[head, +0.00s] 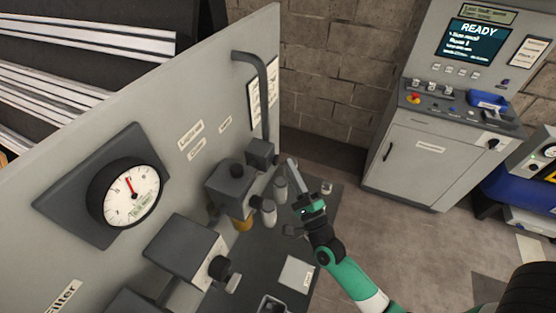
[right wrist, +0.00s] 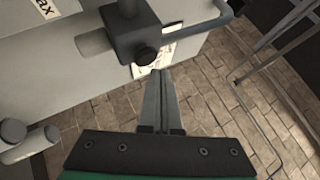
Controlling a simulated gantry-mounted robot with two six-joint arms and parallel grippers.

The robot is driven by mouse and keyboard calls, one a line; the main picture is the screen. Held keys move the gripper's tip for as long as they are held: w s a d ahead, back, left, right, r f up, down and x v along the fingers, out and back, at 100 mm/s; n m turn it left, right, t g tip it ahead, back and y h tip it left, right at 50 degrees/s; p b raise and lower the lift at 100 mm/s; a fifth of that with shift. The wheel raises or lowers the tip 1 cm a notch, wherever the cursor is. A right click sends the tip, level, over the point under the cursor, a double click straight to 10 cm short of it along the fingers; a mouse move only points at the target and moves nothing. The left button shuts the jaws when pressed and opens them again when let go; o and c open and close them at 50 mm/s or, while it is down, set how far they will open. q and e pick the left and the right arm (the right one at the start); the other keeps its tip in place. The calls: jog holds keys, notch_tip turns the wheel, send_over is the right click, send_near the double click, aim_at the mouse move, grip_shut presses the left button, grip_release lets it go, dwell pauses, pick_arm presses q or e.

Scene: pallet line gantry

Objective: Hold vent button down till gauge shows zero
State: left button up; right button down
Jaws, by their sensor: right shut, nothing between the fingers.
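The round white gauge (head: 130,196) sits in a black rim on the grey panel at the left of the head view. Its red needle points nearly straight up; its numbers are too small to read surely. A dark block (head: 262,153) at the foot of a bent pipe also shows in the right wrist view (right wrist: 124,32). A round black button-like knob (right wrist: 147,56) is on that block; I see no label naming it. My right gripper (head: 292,163) is shut and empty, its tips close by the knob. I cannot tell whether they touch. My left gripper is out of view.
Other valve blocks (head: 188,247) and knobs stick out of the panel (head: 80,130) left of my right arm. A control cabinet (head: 430,150) with a screen reading READY stands at the back right. Open floor lies between.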

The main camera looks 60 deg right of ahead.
jog(key=shift+w, duration=0.45)
jog(key=shift+w+a, duration=0.15)
jog(key=shift+w, duration=0.45)
dwell(2.0)
jog(key=shift+s, duration=0.1)
dwell(2.5)
jog(key=shift+s, duration=0.9)
jog(key=shift+b, duration=0.3)
